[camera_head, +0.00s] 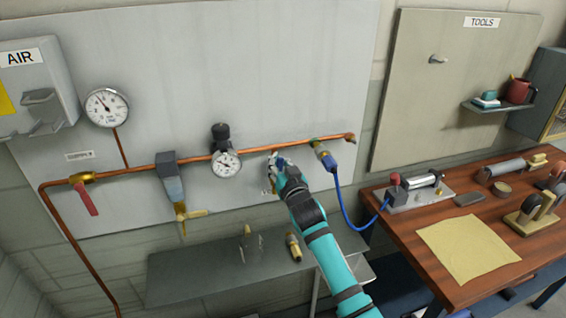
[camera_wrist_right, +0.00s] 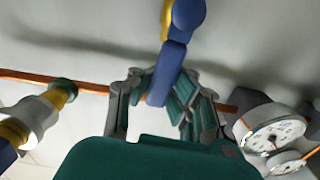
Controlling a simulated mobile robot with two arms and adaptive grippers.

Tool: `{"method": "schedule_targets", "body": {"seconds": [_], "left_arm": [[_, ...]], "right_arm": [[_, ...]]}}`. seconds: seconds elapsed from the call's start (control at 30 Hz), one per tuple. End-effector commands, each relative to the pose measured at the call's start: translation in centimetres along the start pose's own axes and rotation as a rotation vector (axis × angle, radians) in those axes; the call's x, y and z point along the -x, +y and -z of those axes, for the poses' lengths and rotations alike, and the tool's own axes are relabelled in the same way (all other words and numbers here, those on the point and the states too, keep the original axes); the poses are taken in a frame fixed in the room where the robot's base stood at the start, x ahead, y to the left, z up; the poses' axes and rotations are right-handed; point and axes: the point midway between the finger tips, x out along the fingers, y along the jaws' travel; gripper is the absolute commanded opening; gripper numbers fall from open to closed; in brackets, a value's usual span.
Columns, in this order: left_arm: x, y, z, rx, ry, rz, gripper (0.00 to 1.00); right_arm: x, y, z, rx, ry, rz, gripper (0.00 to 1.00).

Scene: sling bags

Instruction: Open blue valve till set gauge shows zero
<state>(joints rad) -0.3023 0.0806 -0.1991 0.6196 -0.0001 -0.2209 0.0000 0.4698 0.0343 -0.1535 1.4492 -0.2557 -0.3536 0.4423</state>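The blue valve's handle (camera_wrist_right: 176,58) shows in the right wrist view, its free end between the fingers of my right gripper (camera_wrist_right: 165,95). I cannot tell whether the fingers press on it. In the head view my right gripper (camera_head: 277,165) is at the copper pipe and hides most of this valve. The gauge (camera_head: 226,163) under the black regulator knob (camera_head: 220,132) is just left of the gripper. It faces out, but its needle is too small to read. Gauge faces also show in the right wrist view (camera_wrist_right: 276,135). My left gripper is not in view.
The copper pipe (camera_head: 140,173) carries a red-handled valve (camera_head: 87,199), a filter (camera_head: 172,180) and a hose fitting (camera_head: 323,154) close right of my gripper. A blue hose (camera_head: 345,213) runs to the wooden bench (camera_head: 420,279). A grey shelf (camera_head: 180,275) stands below. A larger gauge (camera_head: 107,107) is upper left.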

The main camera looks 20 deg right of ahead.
Motion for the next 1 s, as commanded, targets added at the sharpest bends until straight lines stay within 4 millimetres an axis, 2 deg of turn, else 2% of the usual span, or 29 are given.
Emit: {"method": "schedule_targets", "body": {"seconds": [0.03,0.3,0.8,1.0], "left_arm": [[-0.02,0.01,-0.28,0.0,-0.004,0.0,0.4],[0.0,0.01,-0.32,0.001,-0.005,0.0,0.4],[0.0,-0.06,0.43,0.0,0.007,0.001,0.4],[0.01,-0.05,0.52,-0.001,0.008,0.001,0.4]], "right_arm": [[0.19,-0.18,-1.15,0.023,-0.022,-0.001,0.0],[0.19,-0.67,-1.19,0.103,-0.022,-0.001,0.0],[0.19,-0.76,-1.21,0.124,-0.022,-0.001,0.0],[0.16,-0.76,-0.93,0.121,-0.016,0.0,0.28]]}}
